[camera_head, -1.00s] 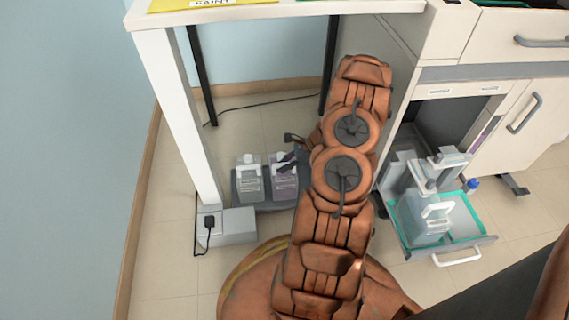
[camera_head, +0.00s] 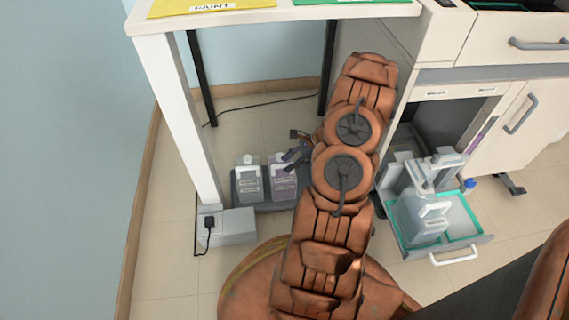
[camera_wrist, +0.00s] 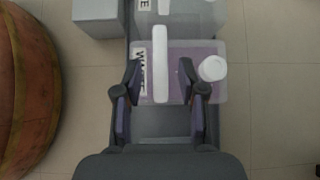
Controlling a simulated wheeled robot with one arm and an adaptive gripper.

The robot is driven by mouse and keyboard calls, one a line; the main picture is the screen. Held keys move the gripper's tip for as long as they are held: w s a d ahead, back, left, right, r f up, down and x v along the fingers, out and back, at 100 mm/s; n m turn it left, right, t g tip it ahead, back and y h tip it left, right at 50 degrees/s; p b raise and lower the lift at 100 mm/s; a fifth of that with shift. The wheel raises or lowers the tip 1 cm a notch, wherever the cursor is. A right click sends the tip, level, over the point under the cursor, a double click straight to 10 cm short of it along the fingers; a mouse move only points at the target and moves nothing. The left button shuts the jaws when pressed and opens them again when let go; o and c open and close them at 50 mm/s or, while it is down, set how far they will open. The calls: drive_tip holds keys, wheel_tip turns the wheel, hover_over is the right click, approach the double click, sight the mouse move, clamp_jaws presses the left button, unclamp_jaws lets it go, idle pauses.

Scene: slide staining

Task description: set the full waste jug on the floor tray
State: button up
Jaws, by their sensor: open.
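The waste jug (camera_head: 283,183) holds purple liquid and stands upright on the dark floor tray (camera_head: 279,207) under the table. In the wrist view the jug (camera_wrist: 206,91) is seen from above, with a label, a white cap (camera_wrist: 213,68) and a white handle (camera_wrist: 160,65). Another jug (camera_head: 248,184) with grey contents stands beside it on the tray and is partly seen in the wrist view (camera_wrist: 200,15). My gripper (camera_head: 293,150) is just above the purple jug, open. In the wrist view its fingers (camera_wrist: 160,72) lie on either side of the handle, apart from it.
A grey box (camera_head: 227,227) with a plug sits left of the tray by the white table leg (camera_head: 178,110). At right, an open drawer (camera_head: 457,240) with a teal rim holds a clear jug (camera_head: 421,220). Bare floor (camera_head: 165,255) lies at front left.

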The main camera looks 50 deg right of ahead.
drive_tip(key=shift+p+v, duration=0.65)
drive_tip(key=shift+v, duration=1.65)
